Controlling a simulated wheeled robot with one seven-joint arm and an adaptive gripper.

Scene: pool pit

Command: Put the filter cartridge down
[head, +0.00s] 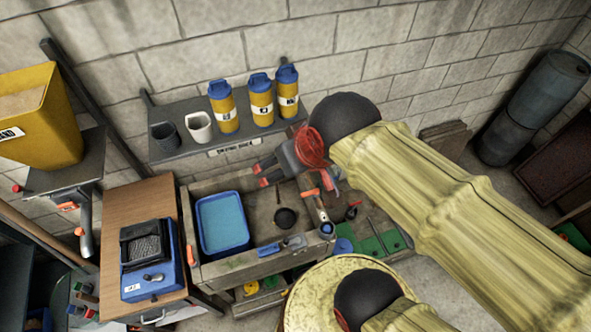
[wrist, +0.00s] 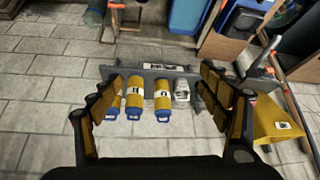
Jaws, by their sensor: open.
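Three yellow cylinders with blue caps stand upright on a grey wall shelf (head: 180,150): a left one (head: 223,108), a middle one (head: 261,97) and a right one (head: 288,92). They look like cartridges, but I cannot tell which one is the filter cartridge. In the wrist view the shelf is inverted, with the cylinders (wrist: 133,95) between my fingers in the picture but beyond them. My gripper (head: 268,174) is open and empty, in front of and below the shelf's right end. In the wrist view its fingers (wrist: 163,78) are spread wide.
A white cup (head: 199,127) and a dark cup (head: 165,137) share the shelf's left end. Below is a workbench with a blue tray (head: 222,224), a small black pan (head: 286,218) and tools. A yellow bin (head: 40,118) stands at left.

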